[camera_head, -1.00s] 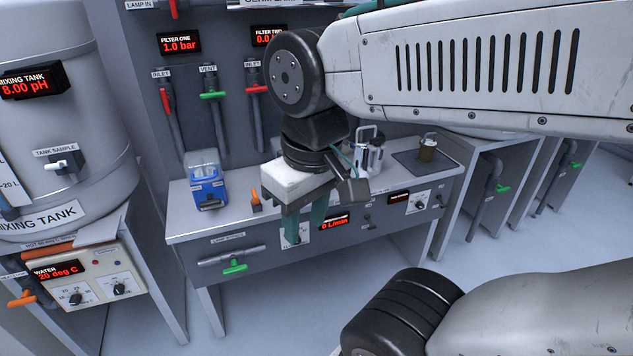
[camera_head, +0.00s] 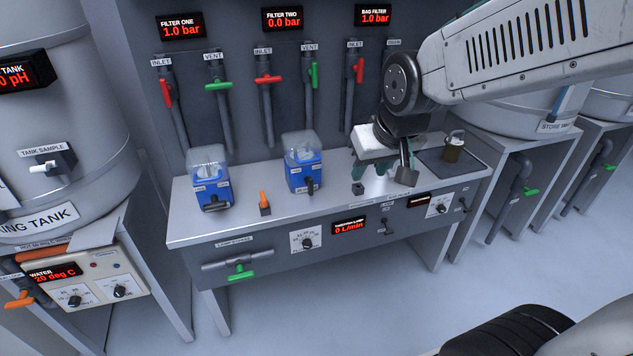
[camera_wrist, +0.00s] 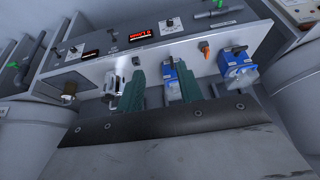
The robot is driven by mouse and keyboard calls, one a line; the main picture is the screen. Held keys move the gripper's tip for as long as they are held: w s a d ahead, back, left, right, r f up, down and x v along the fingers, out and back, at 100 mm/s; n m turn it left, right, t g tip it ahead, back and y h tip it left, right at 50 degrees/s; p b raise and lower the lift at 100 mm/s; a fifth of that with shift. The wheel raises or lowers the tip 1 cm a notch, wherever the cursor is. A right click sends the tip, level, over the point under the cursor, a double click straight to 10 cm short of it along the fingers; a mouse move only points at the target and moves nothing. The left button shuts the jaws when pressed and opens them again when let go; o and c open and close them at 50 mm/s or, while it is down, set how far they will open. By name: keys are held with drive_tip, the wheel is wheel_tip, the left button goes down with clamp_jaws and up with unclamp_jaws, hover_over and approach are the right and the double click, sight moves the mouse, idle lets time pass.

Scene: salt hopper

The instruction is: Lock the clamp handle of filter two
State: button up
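Filter two (camera_head: 303,170) is a blue unit with a clear top, standing on the grey bench below the FILTER TWO display (camera_head: 283,18). Its dark clamp handle (camera_head: 311,187) shows at the front; I cannot tell whether it is locked. My gripper (camera_head: 374,165) is right of filter two, above the bench and apart from it. In the wrist view my gripper (camera_wrist: 165,88) has its green fingers apart with nothing held. Filter two (camera_wrist: 174,82) shows there beyond the gap between the fingers, partly hidden by one finger.
Filter one (camera_head: 210,180), a similar blue unit, stands left of filter two. A small orange lever (camera_head: 264,200) rises between them. A brown container (camera_head: 453,147) stands on a dark mat at the bench's right. Inlet and vent pipes line the wall behind. The floor before the bench is clear.

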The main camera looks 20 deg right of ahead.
drive_tip(key=w+f+t, duration=0.2)
drive_tip(key=w+f, duration=0.1)
drive_tip(key=w, duration=0.4)
drive_tip(key=w+f+t, duration=0.1)
drive_tip(key=w+f, duration=0.2)
drive_tip(key=w, duration=0.3)
drive_tip(key=t, duration=0.7)
hover_over(311, 184)
drive_tip(key=s, duration=0.5)
wheel_tip(311, 184, down, 14)
wheel_tip(311, 184, down, 6)
drive_tip(key=s+t, duration=0.2)
drive_tip(key=t, duration=0.1)
drive_tip(key=shift+w+d+f, duration=0.1)
drive_tip(key=shift+w, duration=1.95)
drive_tip(key=shift+w+f, duration=0.1)
drive_tip(key=shift+w, duration=1.9)
clamp_jaws()
